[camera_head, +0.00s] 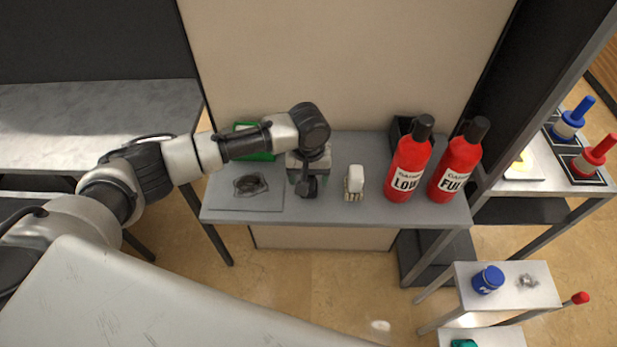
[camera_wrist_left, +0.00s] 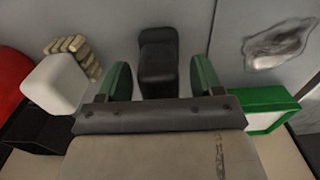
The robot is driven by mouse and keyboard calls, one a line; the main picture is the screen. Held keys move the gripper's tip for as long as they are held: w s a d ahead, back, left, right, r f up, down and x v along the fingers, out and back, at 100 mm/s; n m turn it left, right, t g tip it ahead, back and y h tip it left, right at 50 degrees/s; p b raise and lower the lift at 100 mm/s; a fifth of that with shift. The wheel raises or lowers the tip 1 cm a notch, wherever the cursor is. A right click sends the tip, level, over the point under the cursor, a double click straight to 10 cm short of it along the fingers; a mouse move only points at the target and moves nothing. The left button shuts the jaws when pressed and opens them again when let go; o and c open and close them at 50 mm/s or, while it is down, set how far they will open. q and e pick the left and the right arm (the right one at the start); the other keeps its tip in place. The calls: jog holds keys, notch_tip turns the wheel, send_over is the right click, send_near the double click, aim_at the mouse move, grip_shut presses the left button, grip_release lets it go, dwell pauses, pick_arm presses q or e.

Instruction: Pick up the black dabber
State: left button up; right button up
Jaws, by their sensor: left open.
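The black dabber (camera_head: 309,187) stands on the grey table below my left wrist and is partly hidden by it in the head view. My left gripper (camera_head: 307,178) is above it, pointing down. In the left wrist view the dabber (camera_wrist_left: 158,62) lies between the two green fingers of my open left gripper (camera_wrist_left: 161,80). A gap shows on each side, so neither finger appears to touch it. Its lower end in that view is cut off by the gripper's body. My right gripper is not in view.
A white brush-like block (camera_head: 354,183) stands close right of the dabber, then two red bottles (camera_head: 408,170) and a black box (camera_head: 400,128). A flat plate with a dark smudge (camera_head: 248,186) is at left. A green box (camera_head: 258,156) sits behind. A wall panel (camera_head: 350,60) rises behind the table.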

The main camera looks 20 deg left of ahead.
pick_arm(q)
jog(key=shift+f, duration=0.45)
jog(key=shift+c, duration=0.5)
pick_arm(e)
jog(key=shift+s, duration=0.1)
pick_arm(q)
jog(key=c, duration=0.9)
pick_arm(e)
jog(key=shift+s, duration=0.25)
pick_arm(q)
jog(key=shift+r, duration=0.1)
jog(key=shift+c, duration=0.2)
jog(key=shift+r, duration=0.45)
notch_tip(320, 180, up, 2)
jog(key=shift+r+b, duration=0.25)
jog(key=shift+b, duration=0.35)
jog(key=d+r+b, duration=0.2)
jog(key=d+r, duration=0.5)
jog(key=d, duration=0.4)
jog(key=shift+s+d+r+b, duration=0.25)
jog(key=shift+s+d+b, duration=0.1)
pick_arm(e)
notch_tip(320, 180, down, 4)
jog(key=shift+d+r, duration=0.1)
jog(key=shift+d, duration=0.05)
